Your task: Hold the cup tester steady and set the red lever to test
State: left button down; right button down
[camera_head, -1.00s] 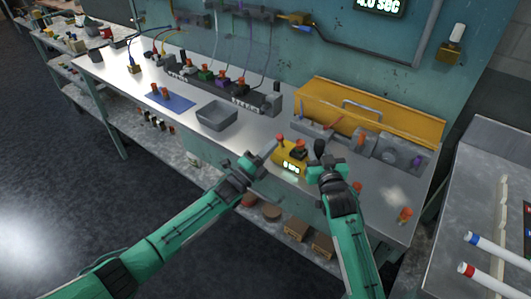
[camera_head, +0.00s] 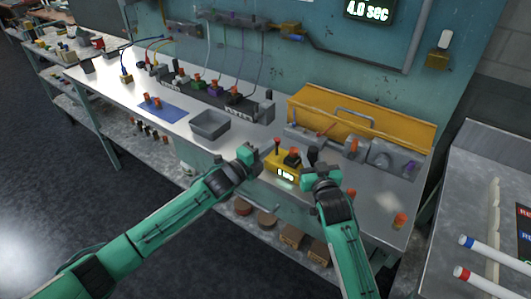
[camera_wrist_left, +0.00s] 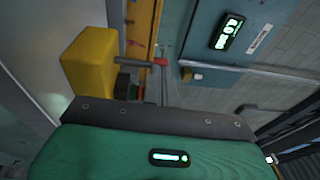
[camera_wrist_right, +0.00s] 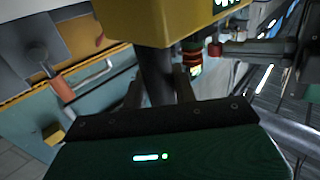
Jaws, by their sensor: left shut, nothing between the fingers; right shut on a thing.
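The cup tester (camera_head: 284,171) is a yellow box with a lit display at the bench's front edge. Its red-tipped lever (camera_head: 277,143) stands at the left of its top, beside an orange-red and dark part (camera_head: 292,154). My right gripper (camera_head: 310,166) is shut on a dark upright post, the tester's handle, at its right side; the post (camera_wrist_right: 157,75) shows between the fingers in the right wrist view. My left gripper (camera_head: 264,152) is shut and empty, just left of the lever. In the left wrist view the lever's red tip (camera_wrist_left: 160,61) is close to the fingers; contact cannot be told.
Behind the tester are a yellow case (camera_head: 360,118) and grey fixtures (camera_head: 393,158). A grey tray (camera_head: 210,125) and blue mat (camera_head: 162,112) lie to the left. An orange piece (camera_head: 400,220) stands at the front right. A wall display (camera_head: 368,10) reads 4.0 sec.

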pick_arm(q)
jog(key=shift+w+d+r+g+y, duration=0.2)
jog(key=shift+w+r+g+y, duration=0.2)
jog(key=shift+r+g+y, duration=0.15)
jog(key=shift+f, duration=0.3)
jog(key=s+a+r, duration=0.4)
jog(key=s+a, duration=0.4)
jog(key=s, duration=0.2)
jog(key=shift+a+r, duration=0.2)
jog(key=shift+a, duration=0.2)
pick_arm(e)
jog(key=c, duration=1)
grip_release()
jog(key=shift+s, duration=0.1)
